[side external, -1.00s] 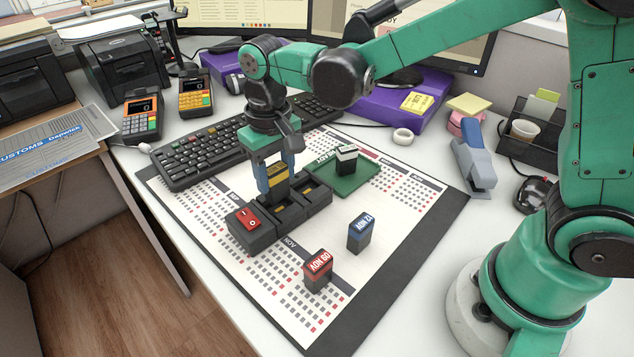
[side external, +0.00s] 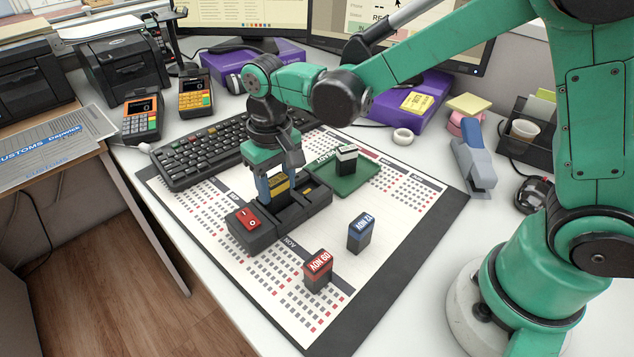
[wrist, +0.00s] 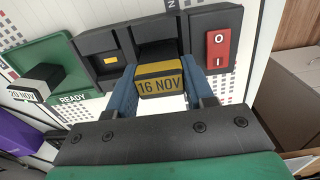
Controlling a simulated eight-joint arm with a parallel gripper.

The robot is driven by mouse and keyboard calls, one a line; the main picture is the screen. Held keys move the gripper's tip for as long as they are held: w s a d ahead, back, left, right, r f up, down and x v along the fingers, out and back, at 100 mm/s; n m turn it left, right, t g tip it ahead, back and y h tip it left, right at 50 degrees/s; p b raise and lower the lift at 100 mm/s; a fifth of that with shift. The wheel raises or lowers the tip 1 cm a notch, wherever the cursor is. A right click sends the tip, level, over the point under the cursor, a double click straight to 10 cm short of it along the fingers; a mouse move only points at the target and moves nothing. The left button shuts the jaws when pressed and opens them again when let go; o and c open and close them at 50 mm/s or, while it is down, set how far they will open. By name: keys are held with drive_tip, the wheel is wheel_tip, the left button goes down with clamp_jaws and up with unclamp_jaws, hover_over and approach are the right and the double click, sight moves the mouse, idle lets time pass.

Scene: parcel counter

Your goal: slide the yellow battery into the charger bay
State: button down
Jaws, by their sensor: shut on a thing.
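The yellow battery (side external: 278,186), a dark block with a yellow top, is between the blue fingers of my gripper (side external: 280,192). In the wrist view the battery (wrist: 160,82) shows a yellow label reading 16 NOV, with a finger of my gripper (wrist: 162,88) on each side. The battery is over the charger (side external: 258,235), a black unit with a red switch, at the bay nearer the switch. In the wrist view the dark bay (wrist: 156,50) shows just beyond the battery. Its lower end is hidden, so I cannot tell how deep it sits.
A red-topped battery (side external: 318,268) and a blue-topped battery (side external: 361,232) stand on the calendar mat (side external: 400,260). A white-topped battery (side external: 346,158) stands on the green tray (side external: 362,181) behind the charger. A keyboard (side external: 200,158) lies close on the left.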

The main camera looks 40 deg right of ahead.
drive_tip(key=shift+f, duration=0.25)
drive_tip(key=shift+c, duration=1.2)
unclamp_jaws()
drive_tip(key=shift+r, duration=2.85)
